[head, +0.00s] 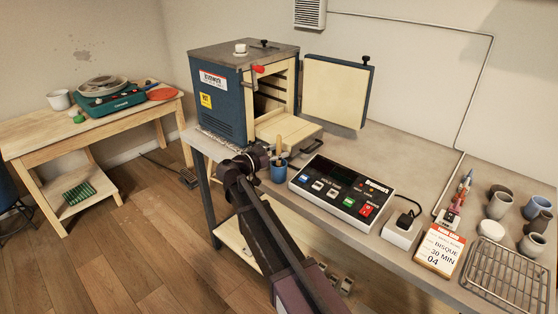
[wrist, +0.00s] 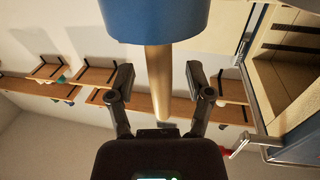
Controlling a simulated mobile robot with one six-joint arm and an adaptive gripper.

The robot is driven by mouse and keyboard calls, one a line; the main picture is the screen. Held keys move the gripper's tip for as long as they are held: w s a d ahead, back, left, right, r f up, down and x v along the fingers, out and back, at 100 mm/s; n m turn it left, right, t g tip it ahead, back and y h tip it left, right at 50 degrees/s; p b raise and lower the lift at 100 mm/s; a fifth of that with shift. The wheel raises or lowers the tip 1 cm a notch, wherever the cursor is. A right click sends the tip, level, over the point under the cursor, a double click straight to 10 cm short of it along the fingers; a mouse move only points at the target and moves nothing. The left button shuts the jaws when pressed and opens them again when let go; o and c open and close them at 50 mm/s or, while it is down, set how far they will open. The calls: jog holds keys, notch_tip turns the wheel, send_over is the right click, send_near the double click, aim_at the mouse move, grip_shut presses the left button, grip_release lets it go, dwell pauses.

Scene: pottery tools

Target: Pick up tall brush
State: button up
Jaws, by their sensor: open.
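The tall brush (head: 279,145) stands upright in a small blue cup (head: 279,173) at the front edge of the bench, beside the kiln. My gripper (head: 264,157) is at the left of the cup, close to the brush. In the wrist view, which looks upside down, the blue cup (wrist: 155,18) is at the top and the tan brush handle (wrist: 158,85) runs down from it. The open fingers of my gripper (wrist: 160,76) show on either side of the handle, with a gap at each side. I cannot tell how deep the handle sits between them.
The blue kiln (head: 222,100) with its open door (head: 336,92) stands behind the cup. A control box (head: 342,192) sits close at the right. A wooden table (head: 40,138) stands at the left.

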dwell(0.5)
grip_shut()
